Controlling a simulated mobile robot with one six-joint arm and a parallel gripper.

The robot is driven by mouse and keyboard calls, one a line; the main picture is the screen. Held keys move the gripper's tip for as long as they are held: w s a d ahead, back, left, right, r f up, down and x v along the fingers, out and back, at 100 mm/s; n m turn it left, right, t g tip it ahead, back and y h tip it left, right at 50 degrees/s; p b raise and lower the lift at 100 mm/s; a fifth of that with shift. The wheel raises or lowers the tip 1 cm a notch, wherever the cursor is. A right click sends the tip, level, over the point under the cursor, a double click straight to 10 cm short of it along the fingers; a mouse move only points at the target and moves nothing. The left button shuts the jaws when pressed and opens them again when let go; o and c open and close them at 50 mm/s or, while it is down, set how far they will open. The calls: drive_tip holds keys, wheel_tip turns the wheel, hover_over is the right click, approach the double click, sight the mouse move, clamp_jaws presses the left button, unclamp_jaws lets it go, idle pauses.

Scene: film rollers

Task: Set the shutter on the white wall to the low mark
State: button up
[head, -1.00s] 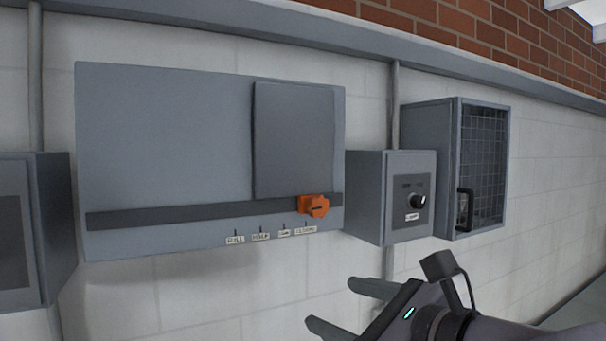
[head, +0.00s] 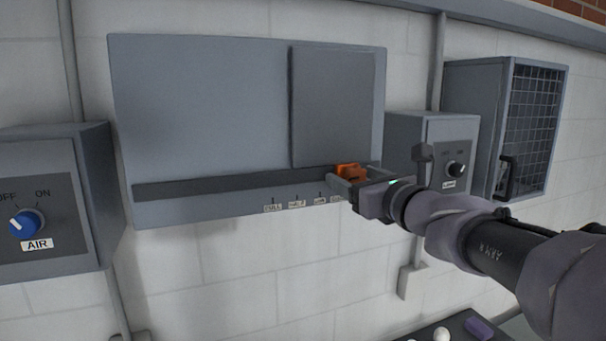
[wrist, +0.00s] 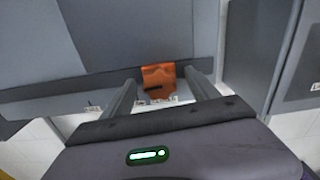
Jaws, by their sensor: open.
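The shutter is a dark grey plate (head: 332,105) on the right part of a flat grey panel (head: 200,110) on the white wall. Its orange knob (head: 352,171) sits at the right end of a dark horizontal slot (head: 230,184). Small labels (head: 297,204) with tick marks run below the slot, reading FULL, HALF, a third too small to read surely, and a last one partly hidden by my gripper. My gripper (head: 349,182) is open at the knob. In the wrist view the orange knob (wrist: 158,80) shows between and just beyond the two fingers (wrist: 160,92); contact cannot be told.
A grey box with a blue AIR dial (head: 27,223) is on the left. A box with a black knob (head: 456,170) and a mesh-front cabinet (head: 535,120) are on the right, near my arm. A dark surface with small items (head: 455,332) lies below.

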drive_tip(key=shift+w+a, duration=0.1)
drive_tip(key=shift+w, duration=0.2)
drive_tip(key=shift+s, duration=0.1)
clamp_jaws()
